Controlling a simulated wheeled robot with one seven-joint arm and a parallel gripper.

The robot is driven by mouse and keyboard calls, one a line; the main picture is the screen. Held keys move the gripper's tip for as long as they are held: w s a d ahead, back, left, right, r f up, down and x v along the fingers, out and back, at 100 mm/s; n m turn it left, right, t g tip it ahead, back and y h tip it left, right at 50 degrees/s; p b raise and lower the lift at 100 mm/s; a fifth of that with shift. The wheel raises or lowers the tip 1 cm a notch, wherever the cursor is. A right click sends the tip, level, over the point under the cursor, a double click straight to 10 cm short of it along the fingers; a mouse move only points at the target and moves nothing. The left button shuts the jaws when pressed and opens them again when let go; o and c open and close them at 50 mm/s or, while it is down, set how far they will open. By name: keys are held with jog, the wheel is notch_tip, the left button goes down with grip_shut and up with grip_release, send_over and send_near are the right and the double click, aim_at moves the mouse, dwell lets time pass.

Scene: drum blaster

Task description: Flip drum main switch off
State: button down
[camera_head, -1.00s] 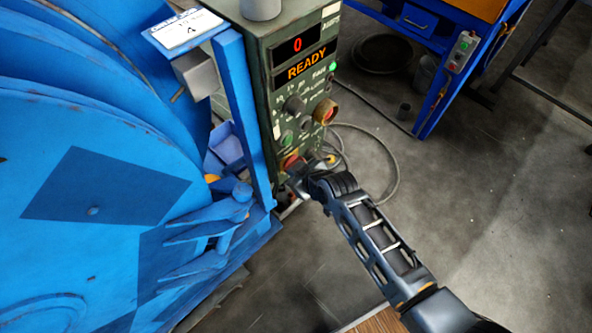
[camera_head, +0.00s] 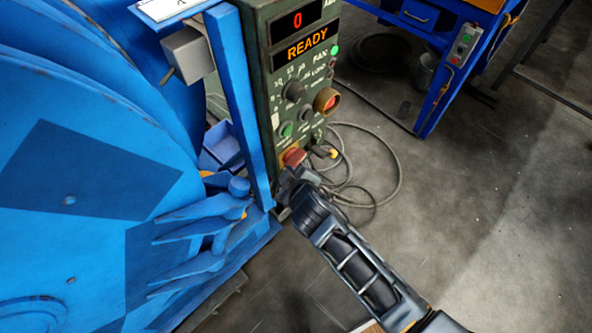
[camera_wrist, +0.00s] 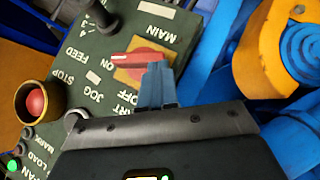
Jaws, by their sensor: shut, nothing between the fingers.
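The main switch (camera_wrist: 134,58) is a red rotary handle on a yellow plate, low on the green control panel (camera_wrist: 60,70). In the wrist view its handle lies beside the ON label, with the OFF label below. The switch also shows in the head view (camera_head: 292,156), partly behind my gripper (camera_head: 288,176). My gripper (camera_wrist: 155,72) is shut and empty. Its blue-grey fingertips overlap the right side of the yellow plate, close to the red handle. I cannot tell whether they touch it. The panel display (camera_head: 307,46) reads READY, with a red 0 above.
The big blue drum (camera_head: 80,200) and a blue post (camera_head: 238,110) stand left of the panel. A red button (camera_wrist: 35,102) in a brass-coloured collar sits nearby. Cables (camera_head: 380,190) loop on the floor at right. A blue bench (camera_head: 440,90) stands behind; the floor at right is open.

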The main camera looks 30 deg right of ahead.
jog(key=f+n+t+h+b, duration=0.1)
jog(key=h+b, duration=0.1)
jog(key=b, duration=0.5)
jog(key=f+n+t+h+b, duration=0.1)
jog(key=f+n+t+b, duration=0.1)
jog(key=b, duration=0.5)
jog(key=f+n+t+h+b, duration=0.1)
jog(key=n+t+h+b, duration=0.1)
jog(key=b, duration=0.5)
jog(key=shift+w+d+f+h, duration=0.1)
jog(key=shift+d+f+h, duration=0.15)
jog(key=shift+h, duration=0.05)
jog(key=shift+b, duration=0.35)
